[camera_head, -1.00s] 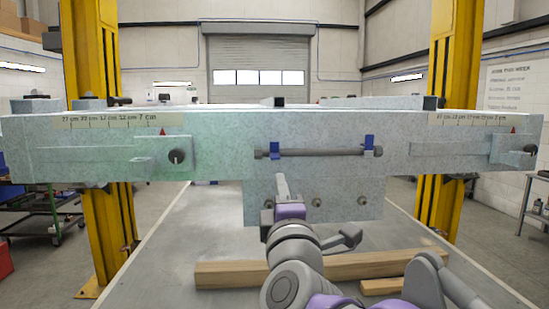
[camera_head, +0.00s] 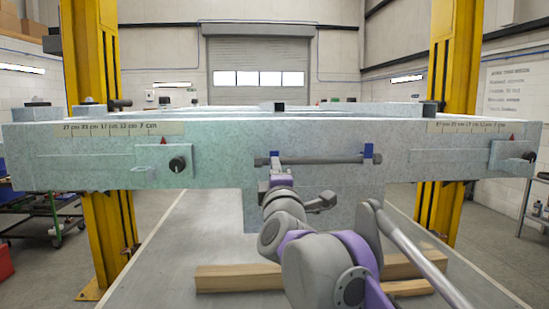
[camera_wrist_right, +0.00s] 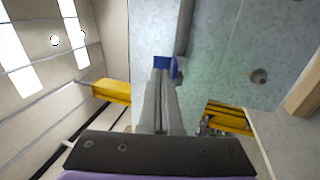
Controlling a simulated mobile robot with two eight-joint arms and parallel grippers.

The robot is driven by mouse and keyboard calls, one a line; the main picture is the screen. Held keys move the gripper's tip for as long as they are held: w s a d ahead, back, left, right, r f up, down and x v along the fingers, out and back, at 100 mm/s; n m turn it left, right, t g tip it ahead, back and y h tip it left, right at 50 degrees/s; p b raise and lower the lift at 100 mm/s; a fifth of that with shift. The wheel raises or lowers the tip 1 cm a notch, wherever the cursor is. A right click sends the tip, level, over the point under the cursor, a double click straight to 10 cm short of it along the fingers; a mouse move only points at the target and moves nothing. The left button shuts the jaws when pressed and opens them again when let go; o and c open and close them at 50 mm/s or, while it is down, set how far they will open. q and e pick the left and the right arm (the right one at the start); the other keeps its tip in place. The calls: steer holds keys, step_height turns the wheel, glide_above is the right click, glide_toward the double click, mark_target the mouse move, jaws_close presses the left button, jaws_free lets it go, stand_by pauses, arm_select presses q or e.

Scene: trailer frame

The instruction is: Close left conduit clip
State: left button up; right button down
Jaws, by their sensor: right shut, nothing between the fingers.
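The grey conduit (camera_head: 325,160) runs level along the front of the pale trailer beam (camera_head: 220,140). The blue left conduit clip (camera_head: 274,154) is near its left end and partly hidden by my right gripper. The blue right conduit clip (camera_head: 368,150) stands up near its right end. My right gripper (camera_head: 276,166) is shut and empty, its tips at the left clip. In the right wrist view, the shut fingers (camera_wrist_right: 161,72) reach the blue left clip (camera_wrist_right: 162,62); a blue flap shows just right of the tips. Whether they touch, and how far the clip is closed, I cannot tell. My left gripper is out of view.
Sliding brackets with black knobs (camera_head: 177,164) and (camera_head: 529,157) sit on the beam's left and right. Yellow posts (camera_head: 95,70) and (camera_head: 457,70) stand behind it. Wooden beams (camera_head: 238,279) lie below. The space in front of the beam's left part is clear.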

steer(key=shift+x, duration=1.35)
